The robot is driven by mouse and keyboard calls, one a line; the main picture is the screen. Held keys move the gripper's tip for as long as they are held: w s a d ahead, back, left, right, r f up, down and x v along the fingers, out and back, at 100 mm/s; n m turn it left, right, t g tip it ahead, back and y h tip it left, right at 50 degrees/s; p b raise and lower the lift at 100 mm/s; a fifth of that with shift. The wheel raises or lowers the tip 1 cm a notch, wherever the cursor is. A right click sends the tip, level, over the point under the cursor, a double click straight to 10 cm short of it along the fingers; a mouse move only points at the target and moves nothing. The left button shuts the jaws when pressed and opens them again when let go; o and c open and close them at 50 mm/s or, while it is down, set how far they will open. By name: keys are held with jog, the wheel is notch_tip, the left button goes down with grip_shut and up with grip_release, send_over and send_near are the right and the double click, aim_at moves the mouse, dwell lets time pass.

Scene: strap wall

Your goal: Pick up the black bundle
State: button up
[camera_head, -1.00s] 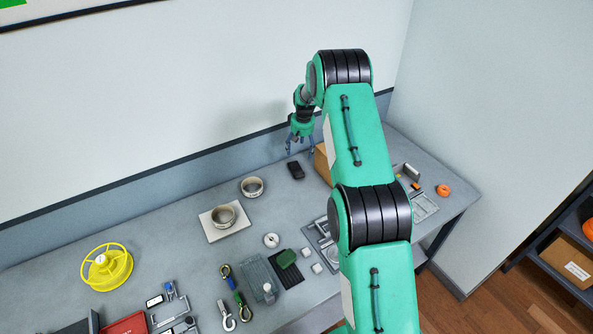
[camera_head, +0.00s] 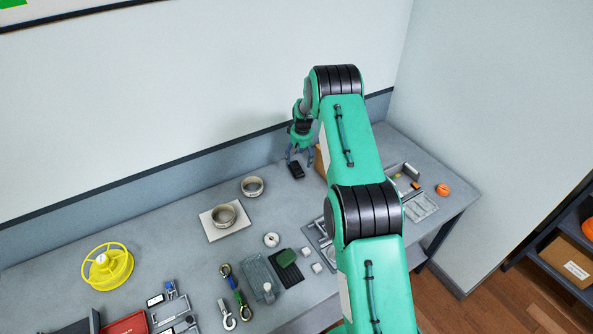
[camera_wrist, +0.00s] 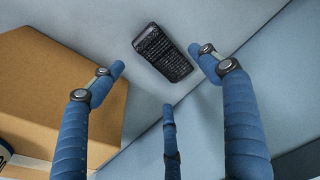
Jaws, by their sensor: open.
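The black bundle (camera_head: 296,170) is a small dark oblong block lying on the grey worktop towards the back wall. In the wrist view the black bundle (camera_wrist: 162,52) has a ribbed, woven-looking surface and lies tilted. My gripper (camera_head: 300,162) is just above it in the head view. In the wrist view my gripper (camera_wrist: 158,58) has blue fingers spread apart, two on either side of the bundle and one below it. The fingers are open and hold nothing. Whether a fingertip touches the bundle or the worktop cannot be told.
A cardboard box (camera_wrist: 50,95) stands close beside the fingers; in the head view my arm partly hides this cardboard box (camera_head: 320,162). A metal ring (camera_head: 252,186) lies to the left on the worktop (camera_head: 165,232). The back wall (camera_head: 200,90) is close behind the bundle.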

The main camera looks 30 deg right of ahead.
aim_at(299, 166)
jog(key=shift+w+f, duration=0.15)
jog(key=shift+f, duration=0.6)
jog(key=shift+f, duration=0.1)
jog(key=shift+w+d+f+p, duration=0.1)
jog(key=shift+w+f+p, duration=0.15)
jog(key=shift+f, duration=1)
jog(key=shift+w+d+f+p, duration=0.1)
jog(key=shift+w+f+p, duration=0.1)
jog(key=shift+f, duration=1.05)
jog(key=c, duration=1.3)
